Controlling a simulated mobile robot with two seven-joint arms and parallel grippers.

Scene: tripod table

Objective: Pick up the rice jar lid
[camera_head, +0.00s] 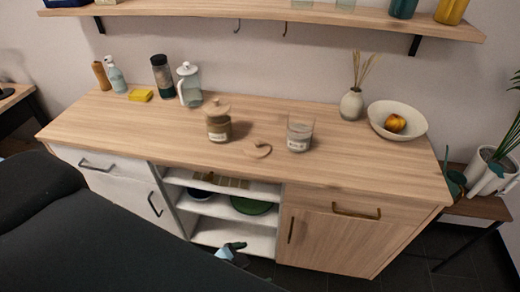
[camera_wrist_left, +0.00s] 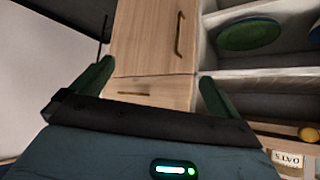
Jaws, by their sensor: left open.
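A loose round wooden lid (camera_head: 259,149) lies on the sideboard top near its front edge. To its right stands an open glass jar (camera_head: 300,134). To its left stands a jar with a wooden knobbed lid on (camera_head: 218,120). The jar labels are too small to read in the head view, so I cannot tell which is rice. My left gripper (camera_head: 233,249) is low in front of the open shelves, below the lid and apart from it. The left wrist view shows its green fingers spread and empty (camera_wrist_left: 155,82). My right gripper is not in view.
A label (camera_wrist_left: 288,160) resembling "OATS" and a small round object (camera_wrist_left: 306,133) show in the left wrist view. A glass pitcher (camera_head: 189,85), vase (camera_head: 351,104) and bowl (camera_head: 412,122) stand at the back. The sideboard's front edge and a door handle (camera_head: 357,212) lie nearby.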

